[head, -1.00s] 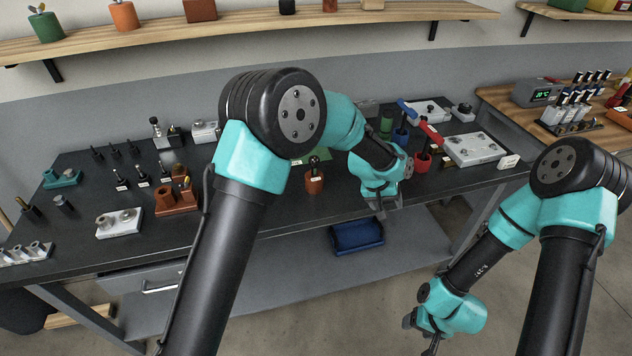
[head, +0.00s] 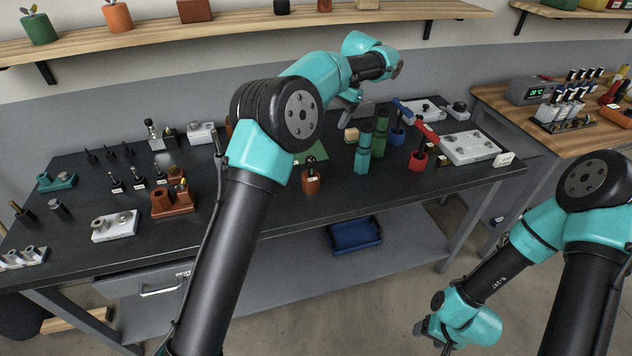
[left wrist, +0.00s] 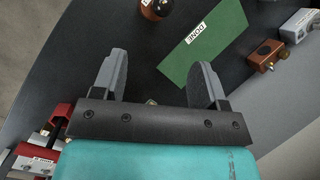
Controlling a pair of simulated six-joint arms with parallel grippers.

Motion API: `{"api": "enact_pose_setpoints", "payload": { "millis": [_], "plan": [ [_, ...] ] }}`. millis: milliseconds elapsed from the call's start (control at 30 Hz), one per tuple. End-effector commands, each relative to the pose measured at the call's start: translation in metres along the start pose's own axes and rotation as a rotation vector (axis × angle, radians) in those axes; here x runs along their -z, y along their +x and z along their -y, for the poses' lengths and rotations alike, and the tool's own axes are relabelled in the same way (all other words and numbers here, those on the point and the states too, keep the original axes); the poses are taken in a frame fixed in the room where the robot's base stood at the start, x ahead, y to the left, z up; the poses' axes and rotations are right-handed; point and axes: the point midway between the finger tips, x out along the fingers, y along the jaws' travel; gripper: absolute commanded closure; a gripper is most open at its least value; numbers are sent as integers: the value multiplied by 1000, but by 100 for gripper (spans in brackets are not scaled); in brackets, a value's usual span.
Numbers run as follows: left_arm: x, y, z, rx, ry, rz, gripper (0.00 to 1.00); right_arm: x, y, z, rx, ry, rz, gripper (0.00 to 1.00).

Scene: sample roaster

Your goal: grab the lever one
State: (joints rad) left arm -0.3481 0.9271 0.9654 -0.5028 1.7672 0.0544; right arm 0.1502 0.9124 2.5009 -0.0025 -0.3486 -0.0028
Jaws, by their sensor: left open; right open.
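No part is clearly labelled as the lever one. My left gripper (head: 350,105) is open above the back of the bench, behind these holders. In the left wrist view, its open jaws (left wrist: 160,68) hold nothing, near a green mat (left wrist: 205,45) marked DONE. My right gripper (head: 438,336) is open, low in front of the bench.
A brown cup (head: 311,183) with a dark knob stands near the mat. A brown block (left wrist: 265,56) and a pale device (left wrist: 305,25) lie right in the wrist view. A white plate (head: 470,148) is at bench right; several small tools stand at left.

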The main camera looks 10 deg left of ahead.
Motion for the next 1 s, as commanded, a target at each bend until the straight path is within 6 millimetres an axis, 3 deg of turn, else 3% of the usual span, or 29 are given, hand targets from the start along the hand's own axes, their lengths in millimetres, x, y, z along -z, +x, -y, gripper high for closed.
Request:
{"api": "enact_pose_setpoints", "payload": {
  "millis": [533, 1000],
  "plan": [
    [-4, 5, 5, 6, -4, 19, 33, 0, 0, 0, 0, 0, 0, 38],
    [-6, 69, 6, 6, -4, 18, 33, 0, 0, 0, 0, 0, 0, 38]
  ]
}}
